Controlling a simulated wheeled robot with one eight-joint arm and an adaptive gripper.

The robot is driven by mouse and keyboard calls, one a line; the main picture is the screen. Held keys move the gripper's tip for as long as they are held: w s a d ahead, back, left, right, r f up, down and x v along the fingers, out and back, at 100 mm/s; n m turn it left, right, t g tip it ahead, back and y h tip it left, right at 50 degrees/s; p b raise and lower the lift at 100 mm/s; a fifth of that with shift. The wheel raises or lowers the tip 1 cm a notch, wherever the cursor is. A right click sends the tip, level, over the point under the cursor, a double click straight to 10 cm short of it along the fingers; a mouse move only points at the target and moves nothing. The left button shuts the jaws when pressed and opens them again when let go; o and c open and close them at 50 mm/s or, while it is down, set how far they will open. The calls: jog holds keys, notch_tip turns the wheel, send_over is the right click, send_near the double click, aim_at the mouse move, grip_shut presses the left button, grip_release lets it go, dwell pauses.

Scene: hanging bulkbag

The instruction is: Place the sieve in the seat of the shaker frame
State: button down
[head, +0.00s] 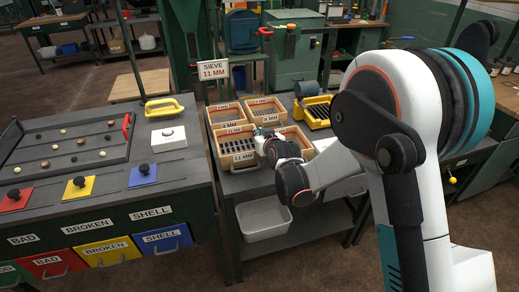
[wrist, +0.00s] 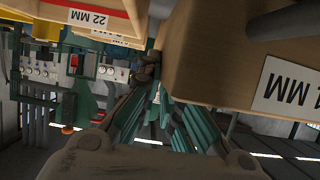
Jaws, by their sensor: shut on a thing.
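A wooden sieve (head: 221,147) with dark slots and a white label, which seems to read 11 MM, is at the front left of a group of wooden sieves in the head view. My gripper (head: 264,141) is at its right side, between it and the front right sieve (head: 307,147). In the wrist view my gripper's teal fingers (wrist: 160,112) are shut at a large wooden wall (wrist: 212,72) with an upside-down label; the exact contact is hidden. A yellow frame-like thing (head: 317,123) stands right of the sieves; I cannot tell whether it is the shaker frame.
A sign (head: 213,70) reading SIEVE 11 MM stands behind the sieves. A white bin (head: 265,219) is on the shelf below. The left bench holds a dark tray (head: 25,160) with small nuts, a yellow brush (head: 164,107) and colored plates. A 22 MM box (wrist: 55,14) is close in the wrist view.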

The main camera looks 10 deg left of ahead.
aim_at(240, 150)
notch_tip(240, 150, down, 4)
jog(key=shift+f+b, duration=0.15)
jog(key=shift+b, duration=0.75)
jog(key=c, duration=1.8)
grip_release()
jog(key=shift+o, duration=0.2)
